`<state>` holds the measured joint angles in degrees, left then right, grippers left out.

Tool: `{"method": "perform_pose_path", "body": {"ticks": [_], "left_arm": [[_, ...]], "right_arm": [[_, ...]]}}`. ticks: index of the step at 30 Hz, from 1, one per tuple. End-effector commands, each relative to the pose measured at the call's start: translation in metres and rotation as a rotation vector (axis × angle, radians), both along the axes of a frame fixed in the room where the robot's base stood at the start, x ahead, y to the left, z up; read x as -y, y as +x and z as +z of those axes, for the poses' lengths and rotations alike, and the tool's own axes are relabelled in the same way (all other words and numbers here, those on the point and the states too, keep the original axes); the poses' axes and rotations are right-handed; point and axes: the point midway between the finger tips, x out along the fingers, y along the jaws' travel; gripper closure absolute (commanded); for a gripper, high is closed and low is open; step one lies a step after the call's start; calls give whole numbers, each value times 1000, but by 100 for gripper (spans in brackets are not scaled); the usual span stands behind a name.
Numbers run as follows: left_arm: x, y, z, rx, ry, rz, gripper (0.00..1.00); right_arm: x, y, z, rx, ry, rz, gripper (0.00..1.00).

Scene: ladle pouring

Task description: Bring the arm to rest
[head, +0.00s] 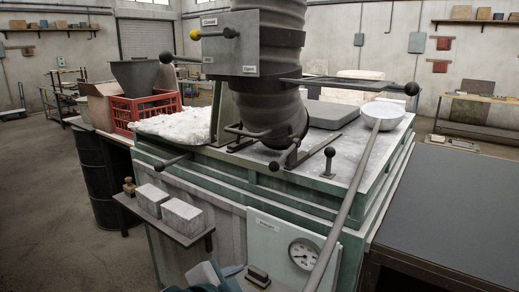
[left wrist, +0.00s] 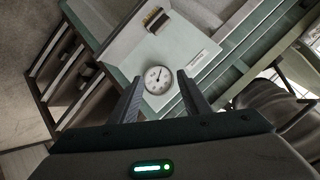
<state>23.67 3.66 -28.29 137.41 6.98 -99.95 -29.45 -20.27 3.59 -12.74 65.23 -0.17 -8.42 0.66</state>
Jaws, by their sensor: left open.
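My left gripper (left wrist: 158,86) is open in the left wrist view, with nothing between its two dark fingers. It points toward a round white gauge (left wrist: 159,79) on a pale green panel, which shows between the fingertips. A blue-grey shape at the bottom edge of the head view may be part of my left arm. A ladle rests with its pale bowl (head: 381,113) on the right back part of the furnace top (head: 345,150). Its long grey handle (head: 345,206) slopes down past the front edge and out of the picture. My right gripper is not in view.
A ribbed dark column (head: 280,90) with levers and ball knobs stands over the furnace. Two grey blocks (head: 181,216) sit on a front shelf. A red crate (head: 146,110) is at the left, and a dark table (head: 455,215) at the right is bare.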

Motion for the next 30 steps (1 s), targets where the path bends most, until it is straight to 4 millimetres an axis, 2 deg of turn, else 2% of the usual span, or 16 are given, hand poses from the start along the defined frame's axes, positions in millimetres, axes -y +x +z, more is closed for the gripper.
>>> {"method": "perform_pose_path", "body": {"ticks": [1,3,11,18,24,30], "left_arm": [[-9,-9,-23,-50,-26,35,57],[-20,-20,-50,-111,-62,86,57],[-65,-77,-143,-323,-166,290,57],[-110,-150,-217,-500,-222,496,57],[-143,-212,-261,-614,-239,653,57],[-165,-255,-282,-678,-239,753,57]], "right_arm": [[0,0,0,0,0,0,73],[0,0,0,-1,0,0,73],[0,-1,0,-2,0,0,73],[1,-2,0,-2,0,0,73],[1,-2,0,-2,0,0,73],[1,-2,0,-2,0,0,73]]}}
